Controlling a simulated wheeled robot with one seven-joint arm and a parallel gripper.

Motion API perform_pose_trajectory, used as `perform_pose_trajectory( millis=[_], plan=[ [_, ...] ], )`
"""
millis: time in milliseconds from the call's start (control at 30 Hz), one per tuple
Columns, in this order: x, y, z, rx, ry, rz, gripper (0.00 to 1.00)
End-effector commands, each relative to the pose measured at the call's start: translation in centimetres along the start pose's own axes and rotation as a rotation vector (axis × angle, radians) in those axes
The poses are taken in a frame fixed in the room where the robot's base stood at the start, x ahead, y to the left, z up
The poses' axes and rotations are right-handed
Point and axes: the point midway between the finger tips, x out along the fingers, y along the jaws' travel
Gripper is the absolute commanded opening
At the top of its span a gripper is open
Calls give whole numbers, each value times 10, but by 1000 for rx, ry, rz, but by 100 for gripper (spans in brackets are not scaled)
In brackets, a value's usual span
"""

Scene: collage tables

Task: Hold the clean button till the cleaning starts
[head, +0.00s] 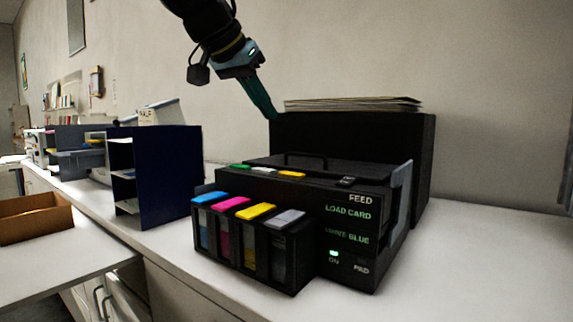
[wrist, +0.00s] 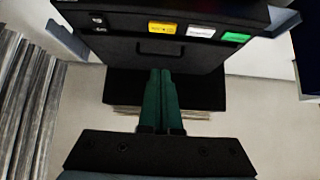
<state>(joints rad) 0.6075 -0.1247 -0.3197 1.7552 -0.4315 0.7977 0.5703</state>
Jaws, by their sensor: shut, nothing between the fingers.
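A black printer (head: 300,190) stands on the white counter. On its top front edge are a green button (head: 240,167), a white button (head: 262,170) and a yellow button (head: 291,174). In the wrist view the yellow button (wrist: 162,28), white button (wrist: 201,32) and green button (wrist: 236,37) lie beyond the fingertips. Their labels are too small to read, so I cannot tell which is the clean button. My gripper (head: 271,115) is shut and empty, above and behind the buttons. It also shows in the wrist view (wrist: 161,72), apart from the buttons.
Ink tanks with blue, magenta, yellow and grey lids (head: 247,213) stick out at the printer's front. Lit words and a green ON light (head: 333,253) show there. Papers (head: 352,104) lie on the raised back. A navy shelf unit (head: 155,175) stands left. The counter at right is clear.

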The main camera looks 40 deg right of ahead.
Motion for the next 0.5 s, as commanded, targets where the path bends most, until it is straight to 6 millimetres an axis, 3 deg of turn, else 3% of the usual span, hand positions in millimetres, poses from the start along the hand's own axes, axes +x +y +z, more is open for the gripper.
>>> perform_pose_trajectory(
  millis=[267,500],
  plan=[
    [3,-2,0,-4,-2,-2,0],
    [33,-2,0,-6,-6,0,0]
  ],
)
